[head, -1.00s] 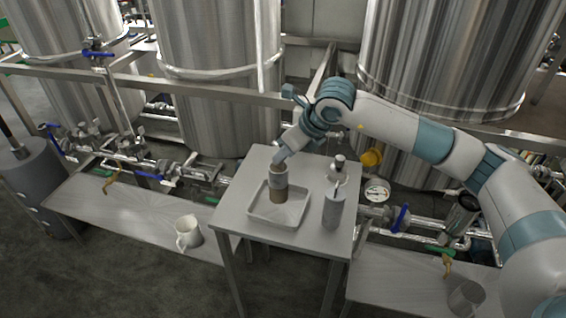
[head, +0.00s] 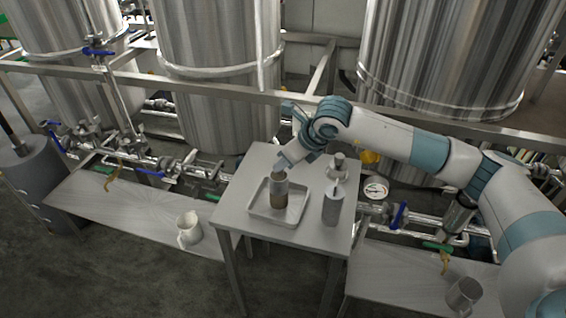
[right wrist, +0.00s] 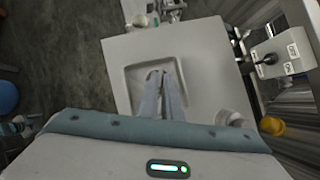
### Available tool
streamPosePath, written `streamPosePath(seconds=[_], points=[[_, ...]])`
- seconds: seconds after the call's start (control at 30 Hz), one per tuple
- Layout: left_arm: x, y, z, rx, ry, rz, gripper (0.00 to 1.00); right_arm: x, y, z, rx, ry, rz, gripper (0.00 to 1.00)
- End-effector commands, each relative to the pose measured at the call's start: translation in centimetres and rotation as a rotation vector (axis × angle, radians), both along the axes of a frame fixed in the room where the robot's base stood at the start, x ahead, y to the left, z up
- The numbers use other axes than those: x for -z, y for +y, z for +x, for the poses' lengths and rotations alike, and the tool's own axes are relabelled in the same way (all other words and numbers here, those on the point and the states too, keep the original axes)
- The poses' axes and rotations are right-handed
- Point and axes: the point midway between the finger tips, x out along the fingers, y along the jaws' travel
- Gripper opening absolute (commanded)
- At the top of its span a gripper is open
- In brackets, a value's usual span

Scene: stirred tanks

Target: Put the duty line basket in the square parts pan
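The duty line basket (head: 278,192), a small upright cylinder with a metallic top and a brownish lower part, stands over the floor of the square parts pan (head: 299,217). The pan is a shallow grey tray on the small middle table, and its rim also shows in the right wrist view (right wrist: 128,84). My right gripper (head: 279,169) points down at the basket's top and appears shut on it. In the right wrist view the two fingers (right wrist: 161,80) reach over the pan and hide most of the basket. I cannot tell whether its base touches the pan. My left gripper is not in view.
A grey canister (head: 332,208) stands just right of the pan, with a metal fitting (head: 337,169) behind it. Tanks (head: 215,80) and pipes stand behind.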

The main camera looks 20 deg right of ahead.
Motion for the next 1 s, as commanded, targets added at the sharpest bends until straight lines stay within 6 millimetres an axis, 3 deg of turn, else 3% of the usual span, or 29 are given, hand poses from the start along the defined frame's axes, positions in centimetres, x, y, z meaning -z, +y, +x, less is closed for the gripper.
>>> streamPosePath(seconds=[0.1,0.2,0.73,1.0], points=[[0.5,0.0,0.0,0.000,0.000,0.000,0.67,0.3,0.0,0.0,0.000,-0.002,0.001,0.00],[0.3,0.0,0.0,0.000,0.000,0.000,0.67,0.2,0.0,0.0,0.000,0.000,0.000,0.24],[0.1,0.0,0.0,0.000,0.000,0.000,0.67,-0.3,-0.1,-0.1,0.000,-0.001,0.001,0.24],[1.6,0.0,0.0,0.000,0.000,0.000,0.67,-3.4,-1.2,-1.8,-0.001,-0.004,0.000,0.24]])
